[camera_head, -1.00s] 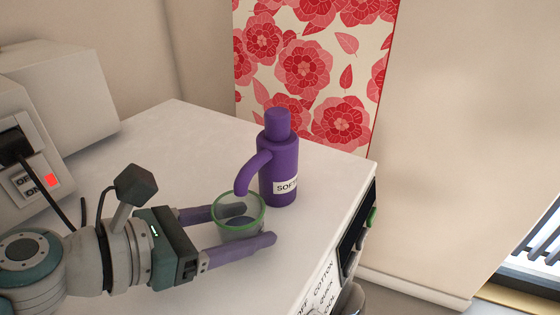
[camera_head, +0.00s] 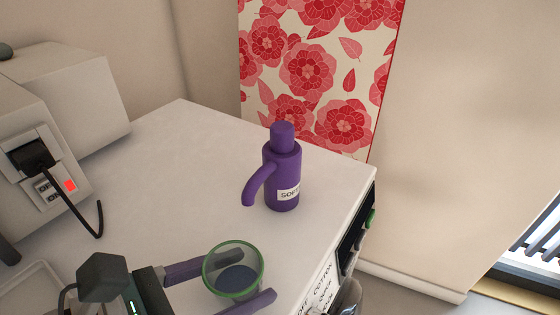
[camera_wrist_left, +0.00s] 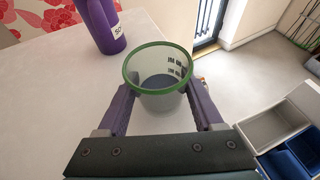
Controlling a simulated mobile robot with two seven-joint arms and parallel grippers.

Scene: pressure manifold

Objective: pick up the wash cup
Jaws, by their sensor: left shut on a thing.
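The wash cup (camera_head: 234,272) is a clear cup with a green rim and dark marks on its side. Something dark greyish-blue shows at its bottom. My left gripper (camera_head: 238,278) is shut on it, one purple finger on each side. In the left wrist view the cup (camera_wrist_left: 160,80) sits upright between the fingertips of the left gripper (camera_wrist_left: 160,98). It appears raised above the white top, though the gap under it is hard to judge. My right gripper is not in view.
A purple bottle (camera_head: 283,180) with a handle and a label stands behind the cup on the white top (camera_head: 190,170). A grey box with a switch and plug (camera_head: 45,165) is at the left. Grey and blue bins (camera_wrist_left: 290,140) show lower right in the wrist view.

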